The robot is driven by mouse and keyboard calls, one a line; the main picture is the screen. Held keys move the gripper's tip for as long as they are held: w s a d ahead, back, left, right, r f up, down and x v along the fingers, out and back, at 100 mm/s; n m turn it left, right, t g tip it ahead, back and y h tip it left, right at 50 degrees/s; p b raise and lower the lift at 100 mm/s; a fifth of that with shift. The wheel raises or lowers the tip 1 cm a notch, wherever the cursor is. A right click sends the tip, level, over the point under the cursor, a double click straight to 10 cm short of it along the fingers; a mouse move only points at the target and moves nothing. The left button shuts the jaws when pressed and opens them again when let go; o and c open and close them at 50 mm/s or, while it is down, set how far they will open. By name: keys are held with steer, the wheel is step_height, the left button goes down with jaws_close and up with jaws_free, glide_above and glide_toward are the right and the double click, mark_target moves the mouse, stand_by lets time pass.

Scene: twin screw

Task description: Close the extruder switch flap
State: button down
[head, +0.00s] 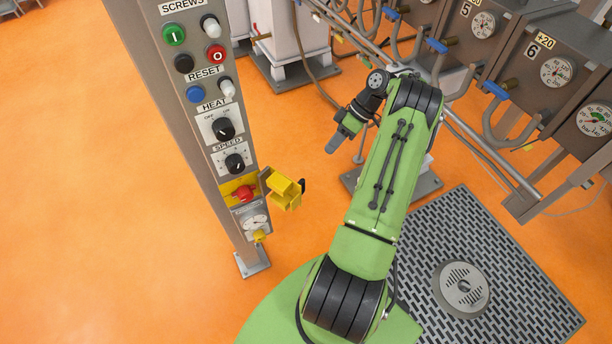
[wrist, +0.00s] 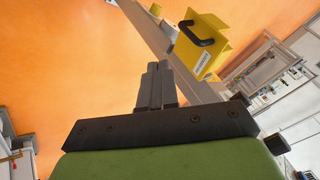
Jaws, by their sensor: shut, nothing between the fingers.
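The yellow switch flap (head: 284,191) stands swung out to the right of the control post in the head view, so it is open. The red switch button (head: 244,193) on its yellow plate shows uncovered to its left. In the wrist view the flap (wrist: 207,42) is at the upper right, with its black handle (wrist: 196,34) facing the camera. My gripper (head: 331,147) is up and to the right of the flap in the head view, apart from it. In the wrist view its fingers (wrist: 157,70) are together and empty, below and left of the flap.
The grey control post (head: 183,131) carries several buttons and knobs above the flap, with a dial (head: 254,222) below. Pipes and boxes with gauges (head: 557,70) stand at the right. A floor grate (head: 520,275) lies at the lower right.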

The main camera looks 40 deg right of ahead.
steer(key=a+f+b, duration=0.2)
steer(key=a+f, duration=0.4)
steer(key=a, duration=0.2)
steer(key=shift+a+b, duration=0.15)
steer(key=shift+b, duration=0.25)
steer(key=shift+w+f, duration=0.1)
